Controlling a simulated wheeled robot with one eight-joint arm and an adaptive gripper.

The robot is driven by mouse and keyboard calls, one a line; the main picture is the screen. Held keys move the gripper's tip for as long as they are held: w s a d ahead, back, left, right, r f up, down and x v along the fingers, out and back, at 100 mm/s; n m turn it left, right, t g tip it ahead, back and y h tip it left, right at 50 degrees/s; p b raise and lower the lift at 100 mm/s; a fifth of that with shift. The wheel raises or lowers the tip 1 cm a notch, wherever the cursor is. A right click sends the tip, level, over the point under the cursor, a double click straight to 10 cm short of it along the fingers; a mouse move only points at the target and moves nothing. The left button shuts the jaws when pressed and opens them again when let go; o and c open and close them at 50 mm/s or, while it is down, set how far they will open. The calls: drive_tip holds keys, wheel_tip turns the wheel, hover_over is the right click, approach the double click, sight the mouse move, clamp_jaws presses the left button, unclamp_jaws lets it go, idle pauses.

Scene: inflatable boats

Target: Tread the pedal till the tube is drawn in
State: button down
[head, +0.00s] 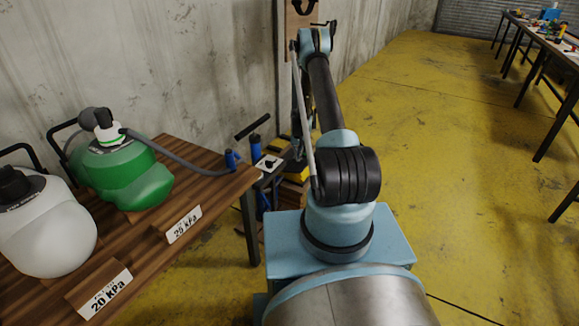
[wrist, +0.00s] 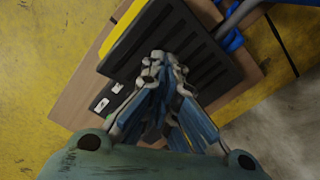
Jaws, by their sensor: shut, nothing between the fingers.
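In the wrist view a black ribbed pedal (wrist: 205,45) with a yellow side lies on a wooden board (wrist: 75,85). My gripper (wrist: 163,64) is shut and empty, its fingertips over the pedal's ribbed top. I cannot tell whether they touch it. A blue tube-like part (wrist: 230,38) with a grey bar runs beside the pedal at upper right; I cannot tell how far in it sits. In the head view yellow parts of the pedal unit (head: 291,192) show low behind the table's end, partly hidden by my arm. My gripper is not clear there.
A wooden table (head: 215,180) at left holds a green pump (head: 130,180), a white pump (head: 45,235) and 20 and 25 kPa signs. A concrete wall stands behind.

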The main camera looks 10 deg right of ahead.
sight(298, 165)
drive_tip(key=shift+f, duration=0.1)
drive_tip(key=shift+f, duration=4)
drive_tip(key=shift+r, duration=4.15)
drive_tip(key=shift+r, duration=0.1)
